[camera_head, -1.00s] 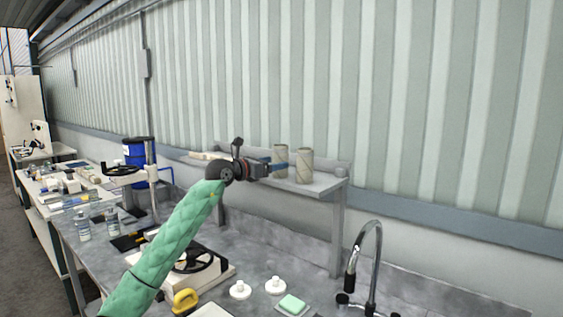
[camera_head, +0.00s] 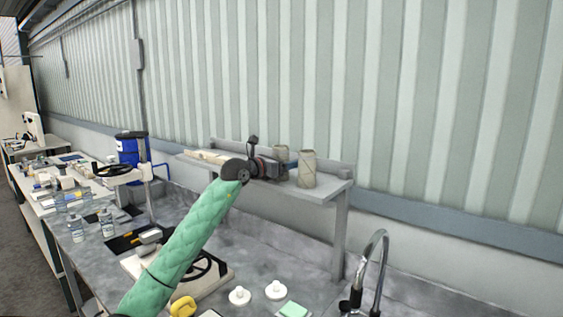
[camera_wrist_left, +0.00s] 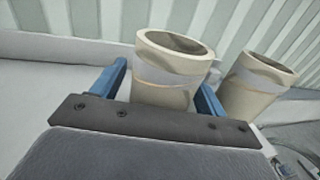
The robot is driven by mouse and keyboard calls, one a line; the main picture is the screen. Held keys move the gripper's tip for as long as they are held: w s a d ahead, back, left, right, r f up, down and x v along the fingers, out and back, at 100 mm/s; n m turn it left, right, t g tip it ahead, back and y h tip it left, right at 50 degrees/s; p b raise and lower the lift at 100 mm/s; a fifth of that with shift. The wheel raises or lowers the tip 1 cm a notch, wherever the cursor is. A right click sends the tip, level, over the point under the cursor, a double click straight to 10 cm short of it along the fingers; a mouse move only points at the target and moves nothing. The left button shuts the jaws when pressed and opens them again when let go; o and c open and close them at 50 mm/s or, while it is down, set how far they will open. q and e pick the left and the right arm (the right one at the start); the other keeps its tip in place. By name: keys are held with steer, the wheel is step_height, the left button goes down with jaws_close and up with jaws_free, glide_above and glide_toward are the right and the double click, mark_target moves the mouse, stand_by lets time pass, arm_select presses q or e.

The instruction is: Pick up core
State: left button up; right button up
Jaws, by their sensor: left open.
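Two kraft cardboard cores stand upright on the grey raised shelf (camera_head: 322,193). The nearer core (camera_wrist_left: 165,75) in the left wrist view is between the two blue fingers of my left gripper (camera_wrist_left: 162,88). The fingers are open, one on each side of it, and I cannot tell whether either touches it. In the head view this core (camera_head: 281,152) is partly hidden behind the gripper. The other core (camera_head: 307,169) stands to its right, and in the wrist view (camera_wrist_left: 256,88) it is just outside the right finger. My right gripper is not in view.
A corrugated wall (camera_head: 400,110) rises right behind the shelf. A tap (camera_head: 378,262) stands at the front right of the counter. Two white round pieces (camera_head: 276,290) and a green sponge (camera_head: 293,310) lie below the shelf. A blue drum (camera_head: 129,148) is further left.

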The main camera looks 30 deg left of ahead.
arm_select(q)
steer(key=c, duration=1.1)
steer(key=shift+o, duration=0.2)
